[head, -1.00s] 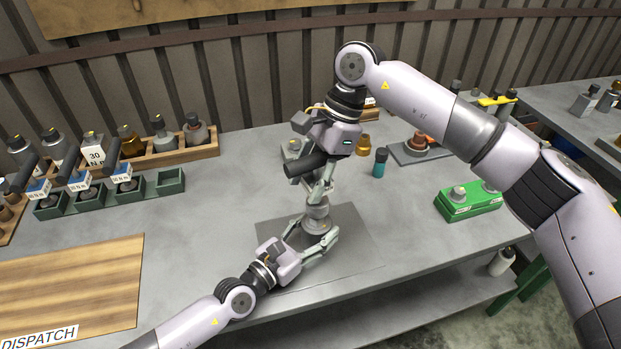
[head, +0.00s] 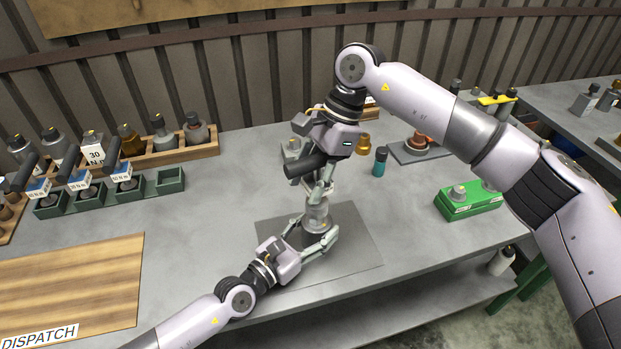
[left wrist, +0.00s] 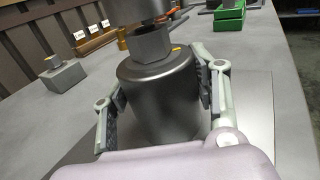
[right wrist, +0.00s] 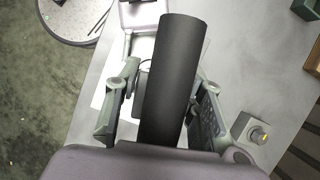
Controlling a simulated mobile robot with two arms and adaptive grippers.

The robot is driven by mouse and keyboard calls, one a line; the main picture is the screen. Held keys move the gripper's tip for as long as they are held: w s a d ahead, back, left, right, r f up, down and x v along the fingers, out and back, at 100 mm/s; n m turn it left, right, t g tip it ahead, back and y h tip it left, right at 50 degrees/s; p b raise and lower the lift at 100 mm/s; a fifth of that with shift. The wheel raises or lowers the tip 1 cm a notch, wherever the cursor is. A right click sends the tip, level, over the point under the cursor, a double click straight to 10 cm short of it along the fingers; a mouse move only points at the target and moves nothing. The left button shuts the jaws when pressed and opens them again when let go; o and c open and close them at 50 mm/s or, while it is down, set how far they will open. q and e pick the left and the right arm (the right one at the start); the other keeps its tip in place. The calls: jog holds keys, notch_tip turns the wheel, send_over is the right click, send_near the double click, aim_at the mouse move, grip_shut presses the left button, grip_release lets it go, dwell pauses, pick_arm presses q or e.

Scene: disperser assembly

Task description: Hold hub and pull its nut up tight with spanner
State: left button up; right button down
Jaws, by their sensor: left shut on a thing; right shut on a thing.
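The hub (head: 316,228) is a dark grey cylinder standing upright on a grey mat (head: 355,250). My left gripper (head: 313,241) is shut around its sides. In the left wrist view the hub (left wrist: 160,100) sits between both fingers, with a grey hex nut (left wrist: 151,46) on top and a yellow mark beside the nut. A grey round part (left wrist: 140,10) comes down over the nut; whether it is seated cannot be told. My right gripper (head: 323,187), above the hub, is shut on the spanner, whose black handle (head: 304,166) also fills the right wrist view (right wrist: 174,75).
A green box (head: 470,203) and a teal-bodied bottle (head: 380,162) stand to the right. Wooden racks (head: 175,154) and green bins (head: 110,195) hold parts at the back left. A wooden board (head: 75,290) lies front left. Bare bench lies between the board and the mat.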

jog(key=shift+f, duration=0.2)
jog(key=shift+f, duration=0.35)
jog(key=shift+f, duration=0.35)
jog(key=shift+f, duration=0.45)
jog(key=shift+w+a+m+t+y, duration=0.15)
jog(key=shift+m+t, duration=0.25)
jog(key=shift+m, duration=0.6)
jog(key=shift+w+d+m+t+y, duration=0.15)
jog(key=shift+m+t, duration=0.25)
jog(key=shift+m, duration=0.6)
jog(key=shift+w+a+m+t, duration=0.1)
jog(key=shift+m+t, duration=0.25)
jog(key=shift+m, duration=0.55)
jog(key=shift+w+a+m+t, duration=0.1)
jog(key=shift+m+t, duration=0.25)
jog(key=shift+m, duration=0.55)
jog(key=shift+w+d+m+t+h, duration=0.15)
jog(key=shift+m+t, duration=0.25)
jog(key=shift+m, duration=0.75)
jog(key=shift+w+a+m+t+h, duration=0.15)
jog(key=shift+m+t+h, duration=0.2)
jog(key=shift+m, duration=0.85)
jog(key=shift+w+d+m+t+h, duration=0.15)
jog(key=shift+m+t, duration=0.3)
jog(key=shift+m, duration=0.7)
jog(key=shift+n, duration=0.3)
